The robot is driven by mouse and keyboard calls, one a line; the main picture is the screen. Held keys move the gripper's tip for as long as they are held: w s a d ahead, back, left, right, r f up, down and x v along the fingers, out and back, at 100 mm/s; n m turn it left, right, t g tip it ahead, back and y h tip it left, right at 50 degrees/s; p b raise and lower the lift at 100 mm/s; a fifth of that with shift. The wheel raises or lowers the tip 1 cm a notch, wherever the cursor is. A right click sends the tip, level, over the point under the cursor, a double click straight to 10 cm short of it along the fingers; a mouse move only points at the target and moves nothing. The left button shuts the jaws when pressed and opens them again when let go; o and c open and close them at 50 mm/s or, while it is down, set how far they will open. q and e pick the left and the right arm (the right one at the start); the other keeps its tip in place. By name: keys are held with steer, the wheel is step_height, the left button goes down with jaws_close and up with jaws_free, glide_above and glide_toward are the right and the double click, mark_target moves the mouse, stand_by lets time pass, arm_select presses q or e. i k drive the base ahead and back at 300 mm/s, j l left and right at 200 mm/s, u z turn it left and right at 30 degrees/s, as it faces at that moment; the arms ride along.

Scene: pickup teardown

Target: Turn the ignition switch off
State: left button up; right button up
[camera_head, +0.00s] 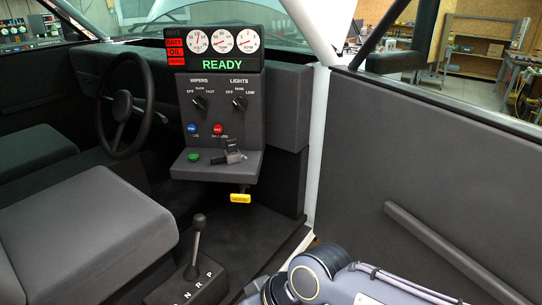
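The ignition switch appears to be the dark piece with a grey key-like tab (234,157) on the small ledge of the centre console (222,125); its exact turn position is too small to read. Above it, the display panel (213,50) shows three white gauges, a green READY and lit red warning labels at its left, including OIL. Neither gripper is in view. A grey and black part of one of my arms shows at the bottom right, well below and to the right of the console, apart from it.
Wipers knob (199,103) and lights knob (239,103) sit above blue (192,128) and red (218,129) buttons. A green button (194,157) is left of the switch, a yellow hood handle (240,198) below. Steering wheel (124,105), gear lever (197,245), seat (85,235) and door (430,170) surround it.

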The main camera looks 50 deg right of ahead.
mark_target(232, 158)
steer(key=l+z, duration=0.1)
steer(key=z, duration=0.3)
steer(key=i+z, duration=0.1)
steer(key=z, duration=0.25)
steer(key=i+l+z, duration=0.1)
steer(key=z, duration=0.3)
steer(key=i+l, duration=0.15)
steer(key=i+l+u, duration=0.15)
steer(key=u, duration=0.2)
steer(key=i+l+u, duration=0.15)
steer(key=u, duration=0.25)
